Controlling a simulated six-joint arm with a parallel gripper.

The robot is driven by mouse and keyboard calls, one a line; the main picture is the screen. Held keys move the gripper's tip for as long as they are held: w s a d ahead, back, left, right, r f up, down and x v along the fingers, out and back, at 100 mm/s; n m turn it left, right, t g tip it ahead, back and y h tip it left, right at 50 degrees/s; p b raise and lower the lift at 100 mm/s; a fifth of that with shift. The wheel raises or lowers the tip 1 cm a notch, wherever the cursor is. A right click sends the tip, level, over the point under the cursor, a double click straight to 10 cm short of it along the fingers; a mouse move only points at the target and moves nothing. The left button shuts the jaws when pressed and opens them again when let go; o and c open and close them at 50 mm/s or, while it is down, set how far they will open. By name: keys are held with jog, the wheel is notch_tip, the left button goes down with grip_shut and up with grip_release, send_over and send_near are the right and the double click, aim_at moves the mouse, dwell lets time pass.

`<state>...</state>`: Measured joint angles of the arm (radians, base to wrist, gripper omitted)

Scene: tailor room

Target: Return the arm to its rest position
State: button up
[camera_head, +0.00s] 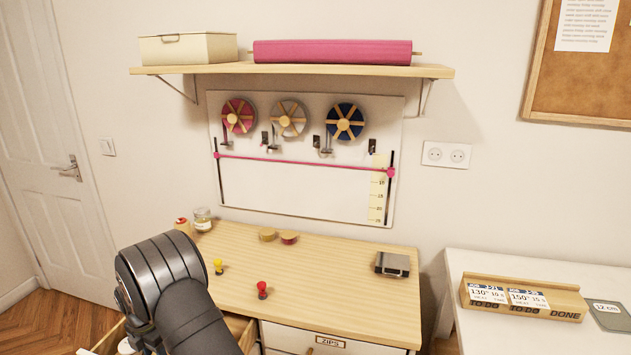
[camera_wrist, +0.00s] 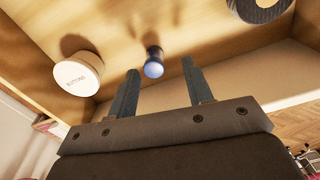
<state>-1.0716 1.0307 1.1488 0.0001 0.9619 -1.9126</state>
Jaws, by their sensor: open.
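My gripper (camera_wrist: 161,66) shows in the wrist view with its two dark fingers apart. A small dark pin with a blue rounded top (camera_wrist: 153,69) appears between the fingertips. I cannot tell whether the fingers touch it. In the head view my arm (camera_head: 170,290) is at the lower left, bent over the front left of the wooden dresser (camera_head: 340,290). The gripper itself is hidden behind the arm there.
The wrist view shows a wooden drawer interior (camera_wrist: 225,55), a white tub marked BUTTONS (camera_wrist: 78,74) and a dark ring-shaped object (camera_wrist: 262,8). On the dresser stand yellow (camera_head: 218,266) and red (camera_head: 262,289) pins and a grey box (camera_head: 392,264). Spools (camera_head: 290,118) hang above.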

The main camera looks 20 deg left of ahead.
jog(key=w+d+r, duration=0.5)
jog(key=d+r, duration=0.1)
jog(key=d, duration=0.3)
notch_tip(320, 180, up, 20)
jog(key=w, duration=0.1)
jog(key=w+d+m, duration=0.4)
jog(key=w+m, duration=0.1)
jog(key=w, duration=0.2)
jog(key=w+d+m, duration=0.5)
jog(key=w, duration=0.3)
jog(key=shift+f, duration=0.1)
